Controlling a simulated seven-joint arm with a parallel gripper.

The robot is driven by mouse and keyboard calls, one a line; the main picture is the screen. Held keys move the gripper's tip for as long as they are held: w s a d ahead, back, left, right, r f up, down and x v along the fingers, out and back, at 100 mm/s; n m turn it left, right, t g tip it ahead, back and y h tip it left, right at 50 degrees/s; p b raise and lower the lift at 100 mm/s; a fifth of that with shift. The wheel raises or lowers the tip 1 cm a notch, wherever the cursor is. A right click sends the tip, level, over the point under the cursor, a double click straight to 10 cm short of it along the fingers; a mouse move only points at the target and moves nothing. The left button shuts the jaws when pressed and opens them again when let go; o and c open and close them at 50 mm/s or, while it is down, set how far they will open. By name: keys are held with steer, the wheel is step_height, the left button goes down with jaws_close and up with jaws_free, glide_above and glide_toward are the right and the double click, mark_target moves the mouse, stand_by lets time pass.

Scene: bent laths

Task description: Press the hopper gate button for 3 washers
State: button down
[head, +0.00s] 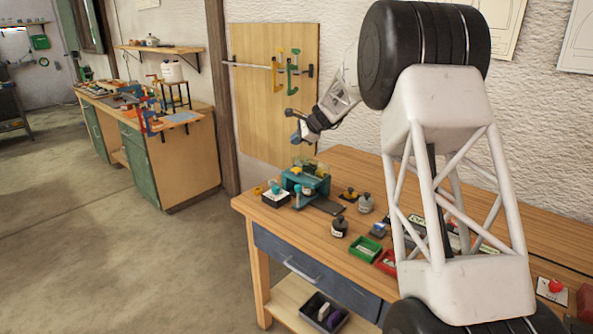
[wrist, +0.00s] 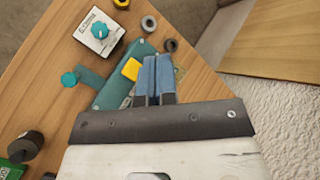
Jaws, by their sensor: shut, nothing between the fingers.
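A teal machine (head: 308,181) stands near the left end of the wooden workbench, with yellowish parts on top; I take it for the hopper. In the wrist view the teal body (wrist: 112,93) carries a yellow block (wrist: 131,69), possibly the gate button; I cannot tell for sure. My gripper (head: 297,137) is above the machine, apart from it in the head view. In the wrist view my blue fingers (wrist: 153,62) are shut with nothing between them, just right of the yellow block. Dark rings, perhaps washers (wrist: 170,45), lie beyond the fingertips. My fingers hide part of the machine.
A white box with a teal knob (head: 276,196) sits left of the machine. Dark weights (head: 339,228), a green tray (head: 366,249) and a red tray (head: 387,262) lie to the right. A red button (head: 555,286) is at the far right. The bench edge is close.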

mark_target(296, 169)
steer(key=shift+f, duration=4.3)
steer(key=shift+f, duration=1.15)
stand_by(0.4)
steer(key=shift+r, duration=1.15)
steer(key=shift+r, duration=0.1)
steer(key=shift+r, duration=2.45)
